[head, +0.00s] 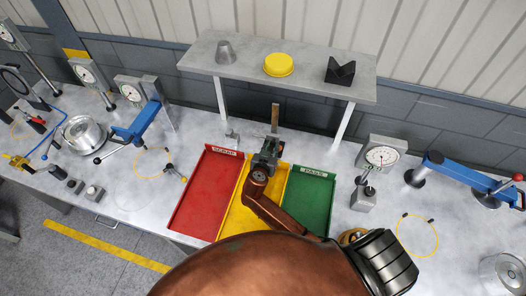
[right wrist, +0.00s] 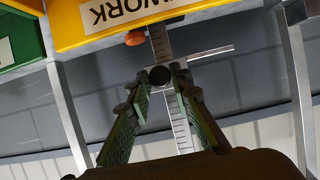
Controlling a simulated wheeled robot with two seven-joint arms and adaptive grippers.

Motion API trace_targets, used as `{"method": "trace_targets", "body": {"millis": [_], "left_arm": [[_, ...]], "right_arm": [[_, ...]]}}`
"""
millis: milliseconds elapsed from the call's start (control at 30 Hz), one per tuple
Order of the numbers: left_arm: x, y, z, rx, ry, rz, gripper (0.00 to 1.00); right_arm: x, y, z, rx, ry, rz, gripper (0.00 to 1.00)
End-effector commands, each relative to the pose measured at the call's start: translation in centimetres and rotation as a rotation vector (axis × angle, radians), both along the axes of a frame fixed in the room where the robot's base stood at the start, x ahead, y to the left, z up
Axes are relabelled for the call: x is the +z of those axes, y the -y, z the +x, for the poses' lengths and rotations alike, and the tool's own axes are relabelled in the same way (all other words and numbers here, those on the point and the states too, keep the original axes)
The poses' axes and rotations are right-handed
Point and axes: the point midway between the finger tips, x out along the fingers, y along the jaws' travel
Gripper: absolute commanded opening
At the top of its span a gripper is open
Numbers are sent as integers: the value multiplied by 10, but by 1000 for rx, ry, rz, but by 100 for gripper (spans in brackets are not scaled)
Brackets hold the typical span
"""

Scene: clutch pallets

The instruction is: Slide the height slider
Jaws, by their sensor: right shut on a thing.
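The height gauge stands behind the yellow tray in the head view, and its upright graduated column (head: 275,113) rises above my gripper. In the right wrist view the column (right wrist: 181,132) runs between my fingers, with the slider (right wrist: 211,52) crossing it as a pale bar. A round black knob (right wrist: 160,76) on the slider lies between my fingertips. My right gripper (head: 268,150) is shut on the slider at this knob; it also shows in the right wrist view (right wrist: 160,79). The gripper hides most of the slider in the head view. My left gripper is not in view.
Red (head: 205,195), yellow (head: 238,218) and green (head: 312,197) trays lie below my right arm. A raised grey shelf (head: 225,66) stands behind the gauge, its legs on either side. Dial gauges (head: 381,157) and blue fixtures (head: 455,173) flank the area.

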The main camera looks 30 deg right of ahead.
Motion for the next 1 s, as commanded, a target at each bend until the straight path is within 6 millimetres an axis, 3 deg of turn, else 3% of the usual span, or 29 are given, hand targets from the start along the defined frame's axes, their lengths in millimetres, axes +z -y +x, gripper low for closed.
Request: {"method": "trace_targets", "body": {"millis": [33, 233, 600, 633, 867, 1000], "left_arm": [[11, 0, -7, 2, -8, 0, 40], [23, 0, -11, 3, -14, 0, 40], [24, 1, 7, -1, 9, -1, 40], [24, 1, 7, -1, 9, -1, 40], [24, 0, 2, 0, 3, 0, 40], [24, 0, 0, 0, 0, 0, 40]], "right_arm": [[26, -2, 1, 1, 14, 5, 0], [61, 0, 1, 1, 11, -1, 0], [63, 1, 1, 1, 8, -5, 0], [63, 1, 1, 1, 7, -6, 21], [62, 1, 1, 1, 5, -4, 37], [61, 1, 1, 1, 4, -3, 37]]}}
